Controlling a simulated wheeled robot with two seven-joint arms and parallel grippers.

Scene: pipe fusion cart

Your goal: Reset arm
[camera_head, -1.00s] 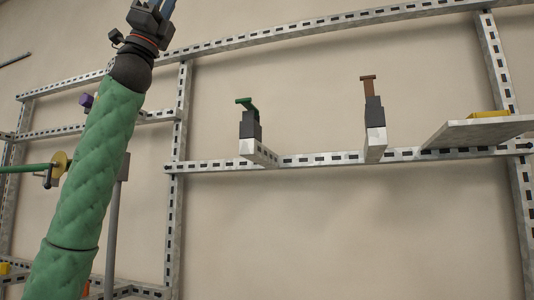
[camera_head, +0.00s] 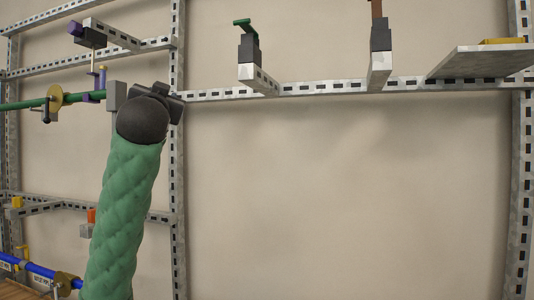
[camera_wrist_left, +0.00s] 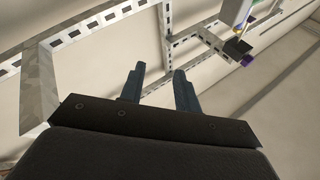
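My left arm, in a green quilted sleeve, rises in the left part of the head view. Its dark wrist hides most of my left gripper (camera_head: 172,100), which is in front of the metal rack's upright. In the left wrist view, the two fingers of my left gripper (camera_wrist_left: 158,75) stand apart with nothing between them. They point towards the slotted rack rails and the wall and touch nothing that I can see. My right gripper is in neither view.
A slotted metal rack (camera_head: 330,86) spans the wall. It carries a green-topped bracket (camera_head: 248,50), a brown-topped bracket (camera_head: 379,40) and a grey shelf (camera_head: 478,62). A green pipe (camera_head: 22,104) and blue pipe (camera_head: 40,269) are at left. The wall below the brackets is bare.

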